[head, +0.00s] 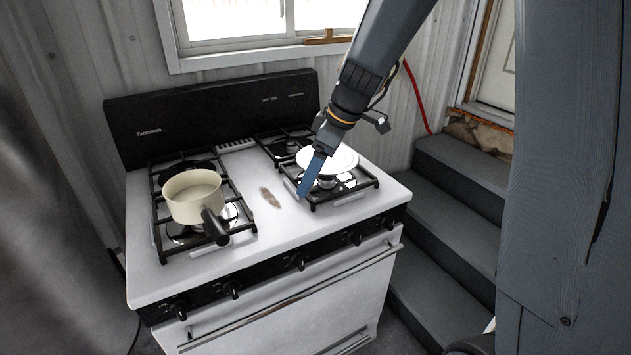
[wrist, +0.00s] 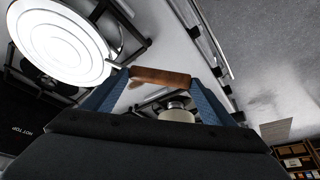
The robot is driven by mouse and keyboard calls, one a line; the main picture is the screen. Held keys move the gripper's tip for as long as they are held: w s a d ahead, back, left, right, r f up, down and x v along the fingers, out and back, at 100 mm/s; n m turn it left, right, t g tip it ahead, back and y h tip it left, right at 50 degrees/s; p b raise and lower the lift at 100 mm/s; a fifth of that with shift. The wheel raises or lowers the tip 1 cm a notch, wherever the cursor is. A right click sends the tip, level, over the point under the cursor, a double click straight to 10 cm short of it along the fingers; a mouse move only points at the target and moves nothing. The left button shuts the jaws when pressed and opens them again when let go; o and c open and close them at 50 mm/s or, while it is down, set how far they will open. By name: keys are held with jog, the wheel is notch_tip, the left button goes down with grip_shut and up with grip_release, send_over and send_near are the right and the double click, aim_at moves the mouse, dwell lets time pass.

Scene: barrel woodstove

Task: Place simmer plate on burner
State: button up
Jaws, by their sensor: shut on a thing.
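The simmer plate (head: 338,157) is a round white disc. In the wrist view the plate (wrist: 60,42) fills the upper left. A brown wooden handle (wrist: 160,77) spans between my blue fingertips, and my gripper (wrist: 159,80) is shut on it. In the head view my gripper (head: 308,180) comes down from above at the plate's left edge and hides the handle.
A cream saucepan (head: 193,197) with a black handle stands on the front left burner. The back right burner (head: 287,146) looks empty. A brownish mark (head: 270,197) lies on the white stovetop between the burners. Grey steps (head: 455,200) rise to the right of the stove.

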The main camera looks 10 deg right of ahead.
jog(key=shift+f+p, duration=0.35)
jog(key=shift+f, duration=1.55)
jog(key=o, duration=1.7)
jog(key=shift+c, duration=0.2)
jog(key=b+v, duration=0.3)
jog(key=v, duration=0.9)
jog(key=s+d+f+m+g+h, duration=0.1)
jog(key=s+d+f+m+h, duration=0.2)
jog(key=s+f+m, duration=0.9)
jog(key=s+f, duration=0.3)
jog(key=s, duration=0.1)
jog(key=shift+s+d+f+h, duration=0.2)
jog(key=shift+s+f+h, duration=0.05)
jog(key=shift+f+h, duration=0.15)
